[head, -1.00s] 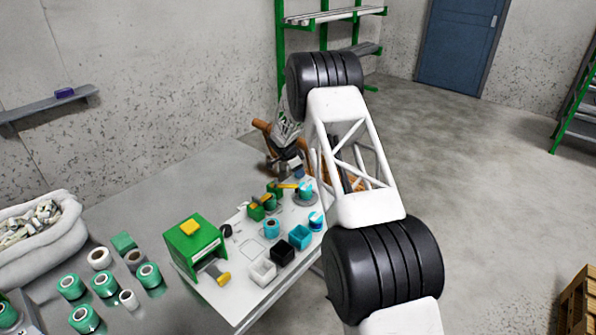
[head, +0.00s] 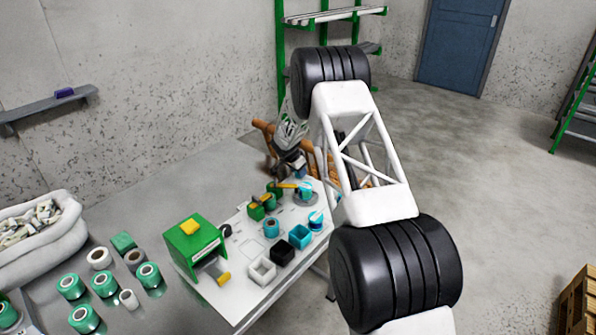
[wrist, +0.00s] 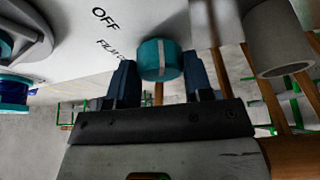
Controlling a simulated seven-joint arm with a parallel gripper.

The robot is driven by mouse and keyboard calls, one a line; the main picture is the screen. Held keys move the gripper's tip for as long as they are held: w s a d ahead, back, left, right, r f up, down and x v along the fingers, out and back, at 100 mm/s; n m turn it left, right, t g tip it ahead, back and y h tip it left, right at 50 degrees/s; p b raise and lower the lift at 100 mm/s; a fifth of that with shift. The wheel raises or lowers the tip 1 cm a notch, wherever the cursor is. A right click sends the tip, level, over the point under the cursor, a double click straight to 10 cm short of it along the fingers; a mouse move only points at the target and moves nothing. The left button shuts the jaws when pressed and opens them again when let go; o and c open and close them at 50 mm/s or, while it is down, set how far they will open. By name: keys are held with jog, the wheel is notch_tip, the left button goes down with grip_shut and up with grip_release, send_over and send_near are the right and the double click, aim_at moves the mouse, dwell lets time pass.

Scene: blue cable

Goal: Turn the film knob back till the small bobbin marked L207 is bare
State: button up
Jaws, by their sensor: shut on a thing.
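The film knob (wrist: 160,60), a teal cylinder with a pale stripe, stands on the white panel beside printed "OFF" and "FILM" lettering in the wrist view. My gripper (wrist: 160,78) has its two dark blue fingers on either side of the knob and is shut on it. In the head view my gripper (head: 297,172) is small at the panel's far edge, and the knob is hard to make out there. A teal bobbin on a grey disc (head: 305,191) and a blue-and-white bobbin (head: 316,220) stand near it. No L207 mark is readable, so I cannot tell which bobbin carries it.
The white panel (head: 222,305) also carries a green box (head: 190,247), a teal roll (head: 271,228) and small white, black and teal bins (head: 262,270). Green rolls (head: 104,284) stand on the grey table at left. A grey cylinder (wrist: 279,55) is close right of my fingers.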

jog(key=shift+n+y, duration=0.3)
jog(key=shift+n, duration=0.5)
jog(key=shift+t, duration=0.3)
jog(key=o, duration=0.9)
jog(key=shift+s+r, duration=0.1)
jog(key=shift+r, duration=0.05)
jog(key=shift+v, duration=3.8)
